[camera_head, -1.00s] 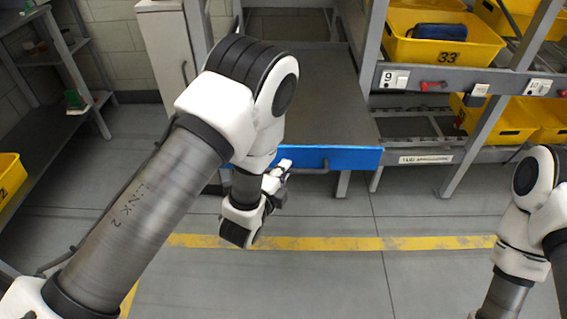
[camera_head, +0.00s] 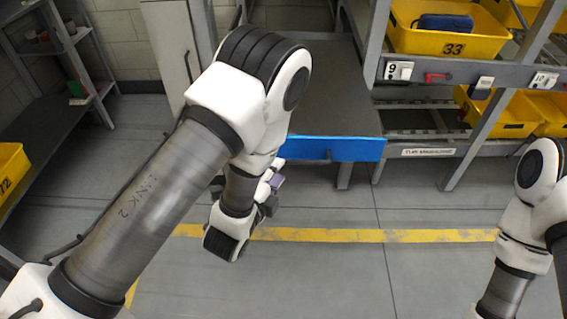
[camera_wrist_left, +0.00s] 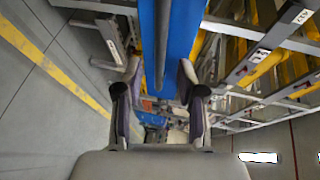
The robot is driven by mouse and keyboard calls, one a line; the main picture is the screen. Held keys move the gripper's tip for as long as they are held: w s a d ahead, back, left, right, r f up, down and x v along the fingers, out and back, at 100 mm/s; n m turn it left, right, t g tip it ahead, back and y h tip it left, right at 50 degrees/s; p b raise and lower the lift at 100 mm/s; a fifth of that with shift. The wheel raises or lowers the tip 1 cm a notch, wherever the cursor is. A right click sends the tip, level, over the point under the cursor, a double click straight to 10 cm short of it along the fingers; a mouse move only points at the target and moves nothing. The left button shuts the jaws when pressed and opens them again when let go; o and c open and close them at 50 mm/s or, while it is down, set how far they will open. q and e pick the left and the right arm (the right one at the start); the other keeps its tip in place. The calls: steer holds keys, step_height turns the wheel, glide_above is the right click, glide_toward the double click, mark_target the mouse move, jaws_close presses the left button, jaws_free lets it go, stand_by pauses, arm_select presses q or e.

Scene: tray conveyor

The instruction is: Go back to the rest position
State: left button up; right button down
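My left gripper (camera_head: 272,186) hangs over the floor in front of the blue-edged conveyor bed, low and partly hidden by its own wrist in the head view. The blue edge (camera_wrist_left: 178,40) of the conveyor shows beyond the fingers there. My right arm is at the right edge of the head view; its gripper is out of view.
The conveyor bed (camera_head: 335,95) with its blue front edge (camera_head: 350,149) is empty where visible. Yellow bins, one marked 33 (camera_head: 430,40), stand on the rack at the right. Dark shelves (camera_head: 45,125) stand at the left. The floor around the yellow line (camera_head: 380,236) is clear.

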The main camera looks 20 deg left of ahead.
arm_select(q)
steer(key=shift+v, duration=0.75)
steer(key=s+a+f+n+g+y, duration=0.1)
steer(key=s+a+f+n+g, duration=0.4)
steer(key=f, duration=0.4)
steer(key=s+a+f+n+g+y, duration=0.2)
steer(key=s+a+f+n+g, duration=0.15)
steer(key=s+f, duration=0.45)
steer(key=s+f+n+g+h, duration=0.1)
steer(key=s+f+n+g, duration=0.1)
steer(key=s+n+g, duration=0.3)
steer(key=s+f+n+g, duration=0.2)
steer(key=s+f+n, duration=0.1)
steer(key=s+n, duration=0.3)
step_height(320, 180, up, 14)
steer(key=p, duration=1.3)
steer(key=shift+s+d+m+p, duration=0.3)
steer(key=shift+s+d+m, duration=0.05)
steer(key=shift+s+d, duration=0.1)
